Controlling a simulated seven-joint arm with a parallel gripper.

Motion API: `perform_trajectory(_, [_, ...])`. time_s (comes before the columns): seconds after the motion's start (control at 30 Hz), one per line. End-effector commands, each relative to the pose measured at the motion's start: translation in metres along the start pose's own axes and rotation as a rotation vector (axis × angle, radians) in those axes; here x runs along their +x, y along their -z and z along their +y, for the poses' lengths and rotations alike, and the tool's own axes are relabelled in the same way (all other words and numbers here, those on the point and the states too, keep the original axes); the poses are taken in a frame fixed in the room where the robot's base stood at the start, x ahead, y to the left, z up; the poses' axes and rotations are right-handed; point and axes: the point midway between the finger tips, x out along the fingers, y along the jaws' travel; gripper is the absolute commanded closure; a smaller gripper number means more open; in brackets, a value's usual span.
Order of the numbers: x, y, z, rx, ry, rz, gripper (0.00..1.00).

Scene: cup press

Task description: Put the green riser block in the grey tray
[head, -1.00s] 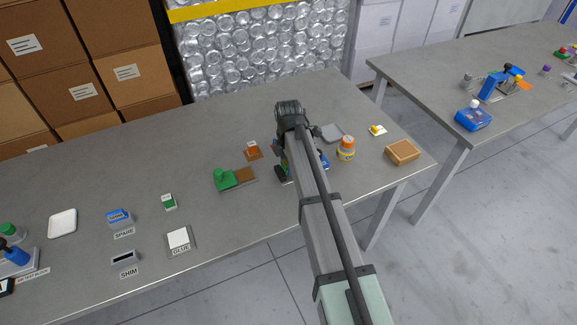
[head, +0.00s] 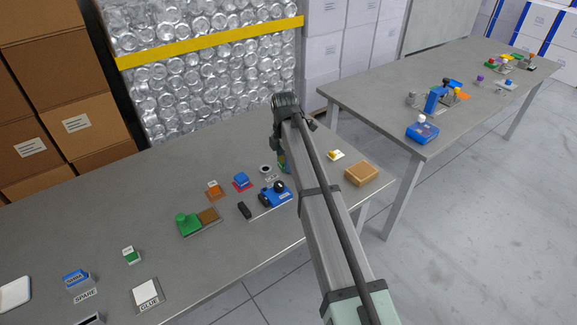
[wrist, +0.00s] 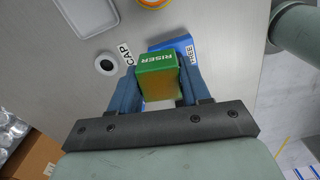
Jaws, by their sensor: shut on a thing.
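The green riser block (wrist: 156,68), lettered RISER, is between the two blue fingers of my gripper (wrist: 154,88) in the wrist view. The gripper is shut on it. Whether the block is clear of the surface beneath, I cannot tell. The grey tray (wrist: 89,16) is at the top left of the wrist view, apart from the block, and its visible part is empty. In the head view my arm hides the tray and most of my gripper (head: 283,163).
A black-and-white ring (wrist: 106,64) lies by a CAP label, close to the block. A blue lettered piece (wrist: 172,46) is partly behind it. A blue device (head: 275,194), green-knobbed fixture (head: 188,224) and tan box (head: 361,173) stand on the table.

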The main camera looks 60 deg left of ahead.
Motion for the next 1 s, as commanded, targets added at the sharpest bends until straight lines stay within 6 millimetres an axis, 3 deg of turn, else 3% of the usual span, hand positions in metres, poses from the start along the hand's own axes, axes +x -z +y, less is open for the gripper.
perform_trajectory(0.03, [-0.001, -0.023, 0.022, 0.017, 0.001, 0.001, 0.89])
perform_trajectory(0.17, [-0.002, -0.060, 0.058, 0.024, 0.002, 0.001, 0.89])
perform_trajectory(0.3, [-0.003, -0.073, 0.096, -0.025, -0.002, 0.000, 0.89])
perform_trajectory(0.37, [-0.004, -0.075, 0.104, -0.053, -0.005, -0.001, 0.89])
perform_trajectory(0.67, [0.005, -0.074, 0.103, -0.155, -0.009, -0.003, 0.89])
perform_trajectory(1.0, [0.054, -0.074, 0.103, -0.155, -0.010, -0.003, 0.89])
